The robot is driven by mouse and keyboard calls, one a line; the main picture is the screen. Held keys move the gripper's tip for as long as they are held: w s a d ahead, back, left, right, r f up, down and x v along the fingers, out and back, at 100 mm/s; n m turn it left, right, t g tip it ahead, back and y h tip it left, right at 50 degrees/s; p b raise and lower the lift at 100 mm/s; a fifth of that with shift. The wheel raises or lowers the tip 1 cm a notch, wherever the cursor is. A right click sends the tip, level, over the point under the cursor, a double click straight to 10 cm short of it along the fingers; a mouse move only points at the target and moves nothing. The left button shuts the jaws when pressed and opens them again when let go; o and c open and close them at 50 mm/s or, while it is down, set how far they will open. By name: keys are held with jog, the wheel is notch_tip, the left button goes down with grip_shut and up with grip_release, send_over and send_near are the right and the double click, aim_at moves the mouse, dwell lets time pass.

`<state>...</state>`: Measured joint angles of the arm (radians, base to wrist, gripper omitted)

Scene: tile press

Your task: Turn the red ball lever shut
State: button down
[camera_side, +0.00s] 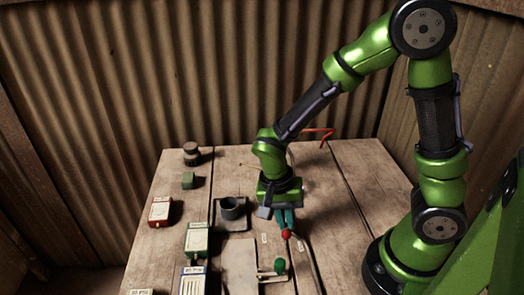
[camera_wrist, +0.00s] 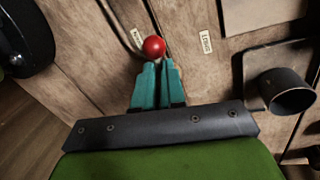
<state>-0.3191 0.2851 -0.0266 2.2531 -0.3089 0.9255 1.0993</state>
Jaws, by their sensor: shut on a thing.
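The red ball of the lever (camera_side: 286,233) is at the tips of my gripper (camera_side: 285,219) in the side view. In the wrist view the red ball (camera_wrist: 154,46) sits at the ends of the teal fingers (camera_wrist: 160,66). My gripper is shut on the red ball lever. The fingers hide most of the lever's arm, so its angle is hard to tell. Small white labels lie beside it, one left (camera_wrist: 137,38) and one right (camera_wrist: 206,42) of the ball in the wrist view.
A green ball lever (camera_side: 279,265) stands close in front. A dark cup (camera_side: 232,207) on a plate is to the left, also in the wrist view (camera_wrist: 288,91). Several boxes, including a red one (camera_side: 160,211) and a green one (camera_side: 197,239), line the left side. The right tabletop is mostly clear.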

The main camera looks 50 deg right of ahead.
jog(key=m, duration=0.1)
jog(key=w+m, duration=0.1)
jog(key=m, duration=0.1)
jog(key=shift+a+y, duration=0.15)
jog(key=shift+y, duration=0.15)
jog(key=m, duration=0.2)
jog(key=w+m, duration=0.1)
jog(key=m, duration=0.1)
jog(key=shift+w+y, duration=0.1)
jog(key=shift+y, duration=0.3)
jog(key=m, duration=0.2)
jog(key=w+m, duration=0.1)
jog(key=m, duration=0.1)
jog(key=shift+d+y, duration=0.25)
jog(key=shift+y, duration=0.05)
jog(key=shift+w+d+m+y, duration=0.2)
jog(key=shift+w+d+m, duration=0.05)
jog(key=shift+m, duration=0.85)
jog(key=shift+w+d+m+y, duration=0.2)
jog(key=shift+m, duration=0.9)
jog(key=c, duration=1.2)
grip_release()
jog(key=v, duration=1.7)
jog(key=shift+s, duration=0.2)
